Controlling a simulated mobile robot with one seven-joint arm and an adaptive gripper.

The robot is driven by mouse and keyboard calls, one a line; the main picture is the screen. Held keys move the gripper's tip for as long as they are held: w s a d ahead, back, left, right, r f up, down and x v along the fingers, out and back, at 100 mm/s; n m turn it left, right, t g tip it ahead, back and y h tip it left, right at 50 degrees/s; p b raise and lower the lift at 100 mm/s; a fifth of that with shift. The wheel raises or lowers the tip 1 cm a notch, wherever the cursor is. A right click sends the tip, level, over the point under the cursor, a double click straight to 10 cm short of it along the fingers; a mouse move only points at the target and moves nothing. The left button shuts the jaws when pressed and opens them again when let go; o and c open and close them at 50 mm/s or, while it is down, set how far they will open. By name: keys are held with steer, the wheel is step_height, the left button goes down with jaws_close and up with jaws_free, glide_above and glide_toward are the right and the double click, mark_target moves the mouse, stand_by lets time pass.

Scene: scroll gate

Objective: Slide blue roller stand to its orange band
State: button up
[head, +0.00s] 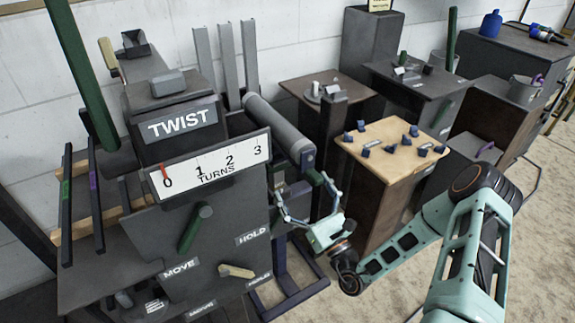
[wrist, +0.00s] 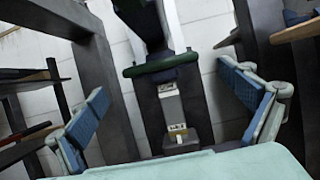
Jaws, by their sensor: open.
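The blue roller stand appears to be the dark blue frame (head: 290,297) low in the head view, beneath a long grey roller (head: 278,128) with a dark blue end. My gripper (head: 303,184) is open near the roller's lower end and hides part of what is behind it. In the wrist view my gripper (wrist: 163,82) has its blue-padded fingers spread wide. Between and beyond them are a dark green rounded plate (wrist: 158,67) and a pale grey block (wrist: 172,106); I cannot tell whether they belong to the stand. I cannot make out an orange band.
A dark machine with a TWIST sign (head: 182,122) and a TURNS scale (head: 215,168) stands left of my gripper. A wooden-topped cabinet (head: 385,160) with small blue pieces stands to the right. Dark posts (wrist: 105,85) flank my fingers. Open floor lies at the far right.

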mark_target(288, 163)
steer(key=b+x, duration=0.1)
steer(key=x, duration=0.6)
steer(key=shift+f, duration=0.1)
steer(key=c, duration=1.4)
step_height(288, 163, up, 11)
steer(key=p, duration=1)
steer(key=shift+w+f+p, duration=0.1)
steer(key=shift+p, duration=0.3)
steer(key=shift+f, duration=0.1)
steer(key=o, duration=1.4)
steer(key=shift+f, duration=0.1)
steer(key=shift+d+f, duration=0.1)
